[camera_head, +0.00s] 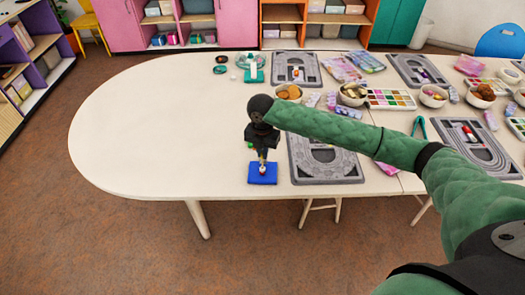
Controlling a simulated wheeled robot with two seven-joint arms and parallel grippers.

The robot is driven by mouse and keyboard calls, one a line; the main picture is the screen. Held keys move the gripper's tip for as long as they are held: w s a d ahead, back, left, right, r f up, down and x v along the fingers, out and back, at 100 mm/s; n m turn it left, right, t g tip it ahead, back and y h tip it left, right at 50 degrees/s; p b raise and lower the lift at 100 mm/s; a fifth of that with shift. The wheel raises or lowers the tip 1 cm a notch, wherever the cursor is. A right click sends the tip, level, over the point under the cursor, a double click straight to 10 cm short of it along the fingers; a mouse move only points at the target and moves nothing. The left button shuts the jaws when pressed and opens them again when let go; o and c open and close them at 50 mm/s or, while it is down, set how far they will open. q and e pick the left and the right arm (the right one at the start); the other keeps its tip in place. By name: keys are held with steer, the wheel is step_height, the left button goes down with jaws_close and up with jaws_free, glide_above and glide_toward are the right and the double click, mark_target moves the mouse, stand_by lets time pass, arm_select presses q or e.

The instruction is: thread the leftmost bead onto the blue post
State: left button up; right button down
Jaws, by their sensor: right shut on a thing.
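My right gripper (263,158) reaches in from the right and points down over a blue square base (254,179) near the table's front edge. It is shut on a small bead (263,169), which shows only as a pale and reddish spot at the fingertips, just above or at the middle of the base. The gripper and the bead hide the post, so I cannot tell whether the bead is around it. A bit of green (249,144) shows behind the gripper, mostly hidden. My left gripper is not in view.
A grey bead board (325,178) lies just right of the blue base, under my right arm. More boards (295,82), bowls of beads (353,101) and a colour tray (390,107) fill the back and right. The left part of the white table (150,130) is clear.

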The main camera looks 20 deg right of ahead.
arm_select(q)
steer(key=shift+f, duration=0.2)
arm_select(e)
steer(key=shift+f, duration=1.45)
stand_by(0.4)
steer(key=c, duration=1.5)
jaws_free()
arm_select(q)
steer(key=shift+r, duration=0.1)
arm_select(e)
steer(key=shift+o, duration=0.2)
step_height(320, 180, up, 6)
steer(key=shift+w+b, duration=0.1)
steer(key=shift+b, duration=1.15)
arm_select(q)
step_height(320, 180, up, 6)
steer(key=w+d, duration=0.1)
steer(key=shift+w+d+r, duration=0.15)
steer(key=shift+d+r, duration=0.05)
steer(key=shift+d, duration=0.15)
arm_select(e)
steer(key=shift+r, duration=0.9)
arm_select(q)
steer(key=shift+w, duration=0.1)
